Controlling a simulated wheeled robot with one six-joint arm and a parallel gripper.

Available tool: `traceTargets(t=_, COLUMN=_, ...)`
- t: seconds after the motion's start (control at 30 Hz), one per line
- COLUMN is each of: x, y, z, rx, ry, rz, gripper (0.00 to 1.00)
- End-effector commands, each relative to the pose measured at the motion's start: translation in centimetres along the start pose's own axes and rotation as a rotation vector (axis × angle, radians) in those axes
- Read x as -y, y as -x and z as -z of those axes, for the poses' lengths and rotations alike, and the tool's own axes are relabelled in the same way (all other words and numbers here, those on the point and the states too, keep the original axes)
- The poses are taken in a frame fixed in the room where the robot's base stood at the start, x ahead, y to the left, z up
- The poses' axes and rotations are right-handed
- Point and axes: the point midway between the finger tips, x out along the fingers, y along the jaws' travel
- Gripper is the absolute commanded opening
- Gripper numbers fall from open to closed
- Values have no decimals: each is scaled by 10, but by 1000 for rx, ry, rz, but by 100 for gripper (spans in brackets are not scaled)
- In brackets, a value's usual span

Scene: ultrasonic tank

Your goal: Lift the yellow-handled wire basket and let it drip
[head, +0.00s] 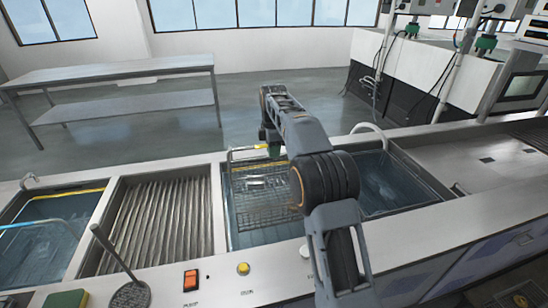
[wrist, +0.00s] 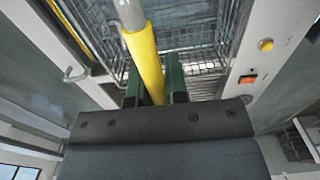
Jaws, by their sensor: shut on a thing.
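The yellow-handled wire basket (head: 258,198) is in the middle tank in the head view, partly hidden by my arm. Its yellow handle (wrist: 147,62) runs up between my fingers in the wrist view, with wire mesh (wrist: 196,62) on both sides. My gripper (wrist: 158,84) has dark green fingers and is shut on the handle; in the head view it shows only as a bit of green (head: 274,149) behind my arm. I cannot tell from the head view how far the basket is above the liquid.
A ribbed draining section (head: 163,215) lies left of the middle tank, and another tank with a blue handle (head: 40,222) is further left. An orange switch (head: 190,280) and a yellow button (head: 243,268) sit on the front rim. A metal table (head: 110,72) stands behind.

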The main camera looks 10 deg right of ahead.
Motion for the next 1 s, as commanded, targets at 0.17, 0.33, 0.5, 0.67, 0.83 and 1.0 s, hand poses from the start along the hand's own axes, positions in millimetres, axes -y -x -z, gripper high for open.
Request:
traceTargets(t=0.17, x=0, y=18, z=0, rx=0, ry=0, rz=-4, gripper=0)
traceTargets(t=0.33, x=0, y=30, z=0, rx=0, ry=0, rz=-4, gripper=0)
traceTargets(t=0.5, x=0, y=41, z=0, rx=0, ry=0, rz=-4, gripper=0)
traceTargets(t=0.67, x=0, y=52, z=0, rx=0, ry=0, rz=-4, gripper=0)
traceTargets(t=0.83, x=0, y=58, z=0, rx=0, ry=0, rz=-4, gripper=0)
traceTargets(t=1.0, x=0, y=57, z=0, rx=0, ry=0, rz=-4, gripper=0)
